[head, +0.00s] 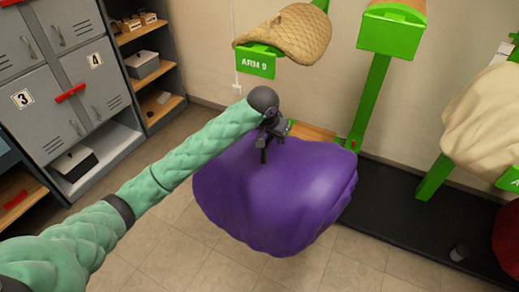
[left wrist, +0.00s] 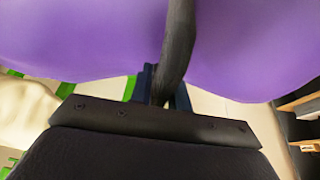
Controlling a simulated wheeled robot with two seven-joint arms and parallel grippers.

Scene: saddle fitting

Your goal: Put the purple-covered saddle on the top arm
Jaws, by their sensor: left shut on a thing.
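The purple-covered saddle (head: 275,200) hangs in the air below my left gripper (head: 270,134) in the head view. My left gripper is shut on it at its top. In the left wrist view the purple cover (left wrist: 80,35) fills the upper part, and a dark strap-like piece (left wrist: 178,50) runs down between the fingers (left wrist: 165,92). A bare green arm (head: 392,32) with no saddle on it shows at the top, on a green post. I cannot tell from its face which arm it is. My right gripper is out of view.
A tan quilted saddle (head: 290,34) sits on a green arm with a mirrored label (head: 256,62). A cream-covered saddle (head: 490,120) is at the right, and part of a dark red one (head: 508,235) below it. Grey lockers (head: 50,80) and shelves stand left. Tiled floor is open below.

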